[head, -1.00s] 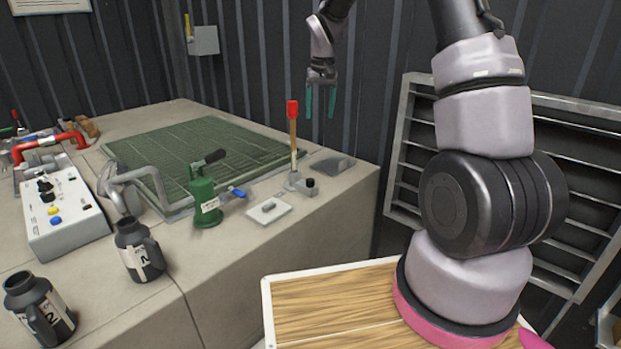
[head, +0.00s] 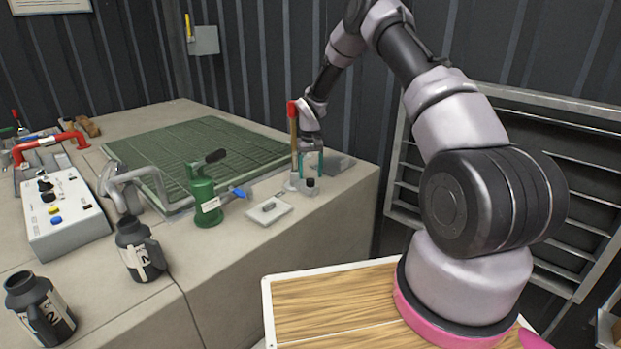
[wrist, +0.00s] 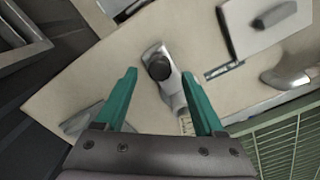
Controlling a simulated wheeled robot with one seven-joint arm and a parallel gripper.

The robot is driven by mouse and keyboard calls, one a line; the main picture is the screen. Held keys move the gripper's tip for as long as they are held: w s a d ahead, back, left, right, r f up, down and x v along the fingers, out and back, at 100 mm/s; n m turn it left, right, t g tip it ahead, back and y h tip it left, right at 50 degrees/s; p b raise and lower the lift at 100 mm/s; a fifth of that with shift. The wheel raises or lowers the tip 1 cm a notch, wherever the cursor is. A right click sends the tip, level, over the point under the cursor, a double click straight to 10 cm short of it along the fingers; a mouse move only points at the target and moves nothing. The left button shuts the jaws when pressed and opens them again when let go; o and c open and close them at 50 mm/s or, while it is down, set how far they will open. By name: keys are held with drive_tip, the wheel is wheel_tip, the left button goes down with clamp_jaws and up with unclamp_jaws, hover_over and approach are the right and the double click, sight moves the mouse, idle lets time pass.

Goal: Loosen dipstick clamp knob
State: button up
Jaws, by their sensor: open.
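The dipstick (head: 294,140) stands upright with a red top (head: 292,107) near the right end of the counter. Its metal clamp bracket (wrist: 172,88) carries a small black knob (head: 310,183), which also shows in the wrist view (wrist: 159,67). My gripper (head: 311,168) is open, with green fingers pointing down just above the knob and beside the dipstick. In the wrist view my gripper (wrist: 165,95) has the knob ahead, roughly between the lines of its fingers. The fingers look apart from the knob. The dipstick's upper part is hidden in the wrist view.
A grey plate with a small handle (head: 268,208) lies left of the clamp. A green hand pump (head: 207,200) with a blue lever stands further left. A green grating (head: 205,150) lies behind. A grey wedge-shaped piece (head: 338,165) sits at the right.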

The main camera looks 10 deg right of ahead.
sight(310, 183)
drive_tip(key=shift+f, duration=1.3)
clamp_jaws()
